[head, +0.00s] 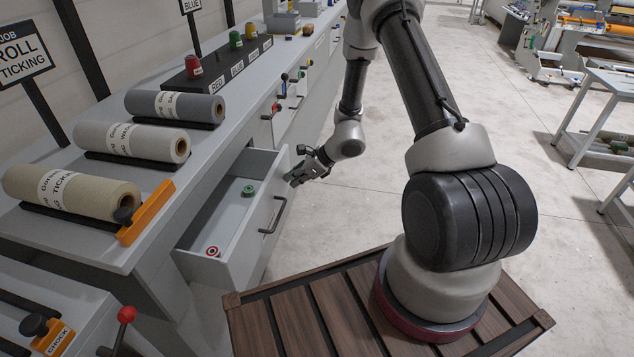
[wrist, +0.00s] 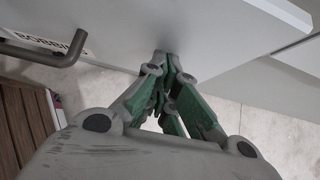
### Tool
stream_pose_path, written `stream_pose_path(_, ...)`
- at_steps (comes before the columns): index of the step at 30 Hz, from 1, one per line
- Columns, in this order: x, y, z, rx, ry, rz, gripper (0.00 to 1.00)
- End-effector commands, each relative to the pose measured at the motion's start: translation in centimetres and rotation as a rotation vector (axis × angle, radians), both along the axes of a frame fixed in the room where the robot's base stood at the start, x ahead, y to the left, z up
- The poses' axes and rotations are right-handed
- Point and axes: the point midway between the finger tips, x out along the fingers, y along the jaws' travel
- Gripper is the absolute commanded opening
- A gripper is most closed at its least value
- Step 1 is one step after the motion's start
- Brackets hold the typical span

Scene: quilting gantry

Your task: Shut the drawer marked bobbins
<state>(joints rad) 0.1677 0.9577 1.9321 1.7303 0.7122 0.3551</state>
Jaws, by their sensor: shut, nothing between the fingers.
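The bobbins drawer (head: 227,239) stands pulled out from the grey bench in the head view. A green bobbin (head: 249,190) and a red and white one (head: 213,251) lie inside it. Its front carries a dark bar handle (head: 275,216). In the wrist view the drawer front (wrist: 130,30) shows part of the label BOBBINS (wrist: 52,45) beside the handle (wrist: 45,55). My gripper (head: 300,173) is shut and empty at the drawer front's far end, away from the handle. In the wrist view its fingertips (wrist: 168,58) are at or very near the front panel; contact is unclear.
Three fabric rolls (head: 135,140) lie on the bench top (head: 195,165), with an orange block (head: 146,212) at the near edge. A rack of coloured spools (head: 215,70) stands farther back. The concrete floor (head: 400,215) right of the drawer is clear.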

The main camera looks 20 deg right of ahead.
Motion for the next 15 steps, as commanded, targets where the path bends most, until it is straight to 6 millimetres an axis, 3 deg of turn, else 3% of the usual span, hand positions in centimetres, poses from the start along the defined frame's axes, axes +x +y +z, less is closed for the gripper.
stream_pose_path(6, 3.2, 4.9, 0.0, 0.001, -0.002, 0.004, 0.0)
stream_pose_path(15, 6.2, 9.3, 0.0, 0.0, -0.002, 0.001, 0.0)
